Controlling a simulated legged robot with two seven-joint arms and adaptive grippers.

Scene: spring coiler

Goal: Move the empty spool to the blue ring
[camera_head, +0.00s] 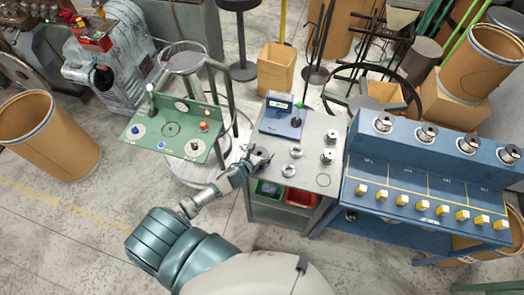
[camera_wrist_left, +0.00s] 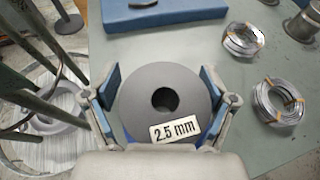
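A dark grey spool (camera_wrist_left: 142,100) with a round centre hole and a "2.5 mm" label lies between the fingers of my left gripper in the left wrist view. The fingers (camera_wrist_left: 161,85) flank it closely on both sides; whether they press on it is unclear. In the head view my left gripper (camera_head: 257,162) is at the left edge of the grey table, and the spool there is small and partly covered. Some blue shows below the spool's rim in the wrist view, but I cannot tell whether it is the blue ring. My right gripper is out of view.
The grey table (camera_head: 312,165) also carries a blue box (camera_head: 283,118), wire coils (camera_head: 289,170) and metal cylinders (camera_head: 329,156). A blue bench (camera_head: 420,175) stands to the right. A green panel (camera_head: 171,129) stands to the left, near my arm.

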